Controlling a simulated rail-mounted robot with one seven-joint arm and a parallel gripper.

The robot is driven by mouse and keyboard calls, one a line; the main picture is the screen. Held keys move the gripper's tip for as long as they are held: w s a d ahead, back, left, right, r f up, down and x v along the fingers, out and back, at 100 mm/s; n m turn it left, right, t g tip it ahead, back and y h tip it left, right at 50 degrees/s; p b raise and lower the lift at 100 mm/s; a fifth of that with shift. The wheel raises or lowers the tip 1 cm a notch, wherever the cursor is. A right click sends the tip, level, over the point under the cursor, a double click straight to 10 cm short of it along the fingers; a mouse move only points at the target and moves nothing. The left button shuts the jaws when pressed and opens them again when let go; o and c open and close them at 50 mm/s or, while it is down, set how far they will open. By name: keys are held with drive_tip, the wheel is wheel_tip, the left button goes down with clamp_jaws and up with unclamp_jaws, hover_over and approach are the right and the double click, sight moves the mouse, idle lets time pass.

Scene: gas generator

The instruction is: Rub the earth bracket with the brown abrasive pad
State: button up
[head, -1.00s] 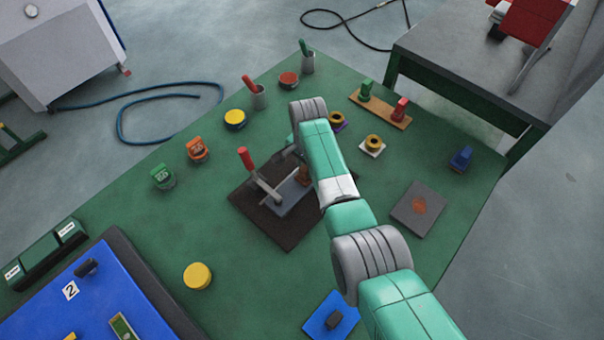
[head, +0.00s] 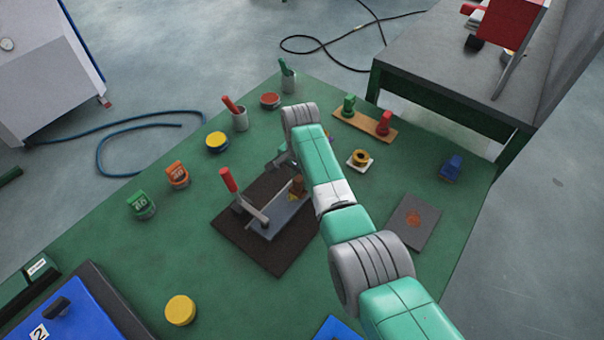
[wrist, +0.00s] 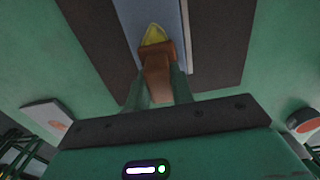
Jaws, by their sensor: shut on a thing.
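My gripper (wrist: 160,85) is shut on a brown block, which I take for the abrasive pad (wrist: 156,60). In the head view the brown pad (head: 298,186) is over the far end of a grey metal plate. I take this plate (head: 268,221) for the earth bracket. It lies on a dark mat (head: 276,257) beside a red-handled clamp (head: 229,181). A yellow patch (wrist: 153,35) shows at the pad's end in the wrist view. I cannot tell whether the pad touches the plate. My arm hides most of my gripper in the head view.
A grey plate with a rusty spot (head: 402,225) lies right. Orange (head: 178,175) and green (head: 141,206) labelled blocks stand left, near a yellow-lidded tin (head: 217,142). A yellow disc (head: 180,310) lies in front. Green table between them is clear.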

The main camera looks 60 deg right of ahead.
drive_tip(key=shift+w+a+r+p, duration=0.1)
drive_tip(key=shift+w+a+p, duration=0.1)
drive_tip(key=shift+a+p, duration=0.8)
drive_tip(key=shift+w+a+r+p, duration=0.1)
drive_tip(key=shift+w+a+p, duration=0.05)
drive_tip(key=shift+a+p, duration=0.9)
drive_tip(key=shift+w+a+p, duration=0.2)
drive_tip(key=shift+a+p, duration=0.5)
drive_tip(key=shift+p, duration=0.6)
drive_tip(key=shift+a+r+p, duration=0.1)
drive_tip(key=shift+r+p, duration=0.1)
drive_tip(key=shift+p, duration=0.15)
wheel_tip(320, 180, up, 3)
drive_tip(key=shift+f+p, duration=0.15)
drive_tip(key=shift+p, duration=0.6)
wheel_tip(320, 180, up, 5)
drive_tip(key=p, duration=0.4)
drive_tip(key=shift+f+p, duration=0.1)
drive_tip(key=shift+p, duration=0.2)
